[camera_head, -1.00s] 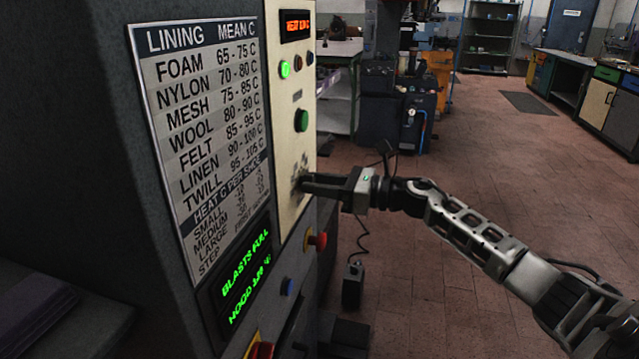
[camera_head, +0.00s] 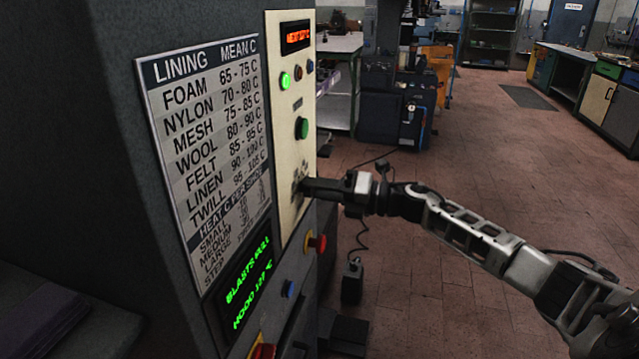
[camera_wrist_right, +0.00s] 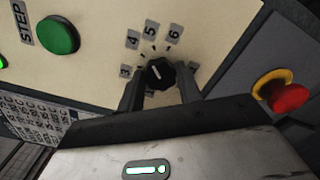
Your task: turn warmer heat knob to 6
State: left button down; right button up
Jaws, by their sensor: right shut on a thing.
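The black heat knob (camera_wrist_right: 160,74) is on the cream panel (camera_wrist_right: 95,75) in the right wrist view, with a pale pointer mark on its face. Labels 3, 4, 5 and 6 (camera_wrist_right: 175,33) surround it; another label at its right is partly covered. The pointer leans up and left, roughly toward 4 or 5; the exact reading is unclear. My right gripper (camera_wrist_right: 160,90) is shut on the knob, one finger on each side. In the head view my right gripper (camera_head: 306,187) reaches the panel from the right and hides the knob. My left gripper is not in view.
A green button (camera_head: 302,128) sits above the knob and a red mushroom button (camera_head: 317,243) below it. A red display (camera_head: 297,36) tops the panel; a green text screen (camera_head: 248,283) is lower left. A lining chart (camera_head: 205,150) covers the machine side. Open floor lies right.

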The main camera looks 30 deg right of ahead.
pick_arm(q)
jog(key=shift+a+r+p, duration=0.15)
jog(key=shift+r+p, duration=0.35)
jog(key=shift+p, duration=0.6)
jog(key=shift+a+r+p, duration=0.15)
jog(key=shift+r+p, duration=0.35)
jog(key=shift+p, duration=0.55)
pick_arm(e)
jog(key=shift+m, duration=4.6)
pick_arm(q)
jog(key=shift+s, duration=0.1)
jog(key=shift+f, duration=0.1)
pick_arm(e)
jog(key=o, duration=1)
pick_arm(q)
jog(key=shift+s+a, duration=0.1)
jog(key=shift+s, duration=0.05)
pick_arm(e)
jog(key=shift+f, duration=0.1)
